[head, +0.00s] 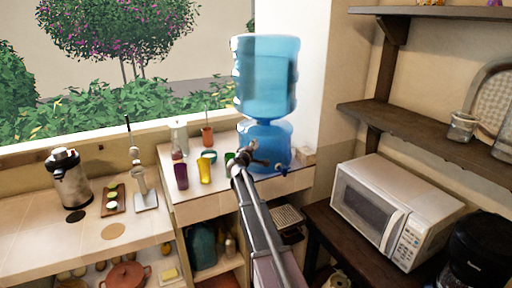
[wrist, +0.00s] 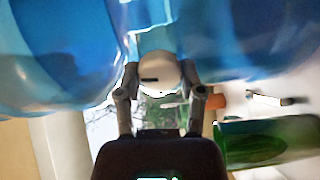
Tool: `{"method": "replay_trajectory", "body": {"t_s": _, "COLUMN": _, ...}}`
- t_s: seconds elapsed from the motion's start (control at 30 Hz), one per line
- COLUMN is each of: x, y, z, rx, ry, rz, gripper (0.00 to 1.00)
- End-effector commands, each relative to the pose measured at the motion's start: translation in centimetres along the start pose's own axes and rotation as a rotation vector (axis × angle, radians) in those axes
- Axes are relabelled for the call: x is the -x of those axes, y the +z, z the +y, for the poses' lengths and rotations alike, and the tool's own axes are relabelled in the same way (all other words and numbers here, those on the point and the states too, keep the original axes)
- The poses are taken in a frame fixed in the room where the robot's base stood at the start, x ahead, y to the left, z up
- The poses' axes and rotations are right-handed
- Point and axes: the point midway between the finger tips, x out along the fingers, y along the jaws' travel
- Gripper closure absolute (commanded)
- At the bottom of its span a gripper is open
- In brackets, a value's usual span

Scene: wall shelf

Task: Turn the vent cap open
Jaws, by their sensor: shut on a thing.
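The water dispenser (head: 266,80) is a large blue bottle on a smaller blue base, on the tiled counter by the window. The vent cap (wrist: 156,72) is pale and round with a dark slot. It sits between blue parts of the dispenser in the wrist view. My gripper (wrist: 160,76) is shut on the cap, with one finger on each side. In the head view, my gripper (head: 244,158) reaches the front left of the dispenser base. It hides the cap there.
A green cup (wrist: 262,142) is close to my gripper, at right in the wrist view. Yellow (head: 204,170) and purple (head: 181,176) cups stand to the left on the counter. A microwave (head: 385,208) and dark shelves (head: 425,128) are at right.

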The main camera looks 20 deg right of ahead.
Motion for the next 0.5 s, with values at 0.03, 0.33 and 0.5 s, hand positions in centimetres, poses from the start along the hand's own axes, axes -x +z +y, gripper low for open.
{"method": "replay_trajectory", "body": {"t_s": 0.03, "x": 0.38, "y": 0.03, "z": -0.17, "rx": 0.038, "ry": -0.003, "rz": 0.001, "gripper": 0.97}}
{"method": "replay_trajectory", "body": {"t_s": 0.33, "x": 0.42, "y": 0.00, "z": -0.27, "rx": 0.259, "ry": -0.004, "rz": 0.002, "gripper": 0.97}}
{"method": "replay_trajectory", "body": {"t_s": 0.5, "x": 0.44, "y": -0.01, "z": -0.30, "rx": 0.329, "ry": -0.004, "rz": 0.002, "gripper": 0.97}}
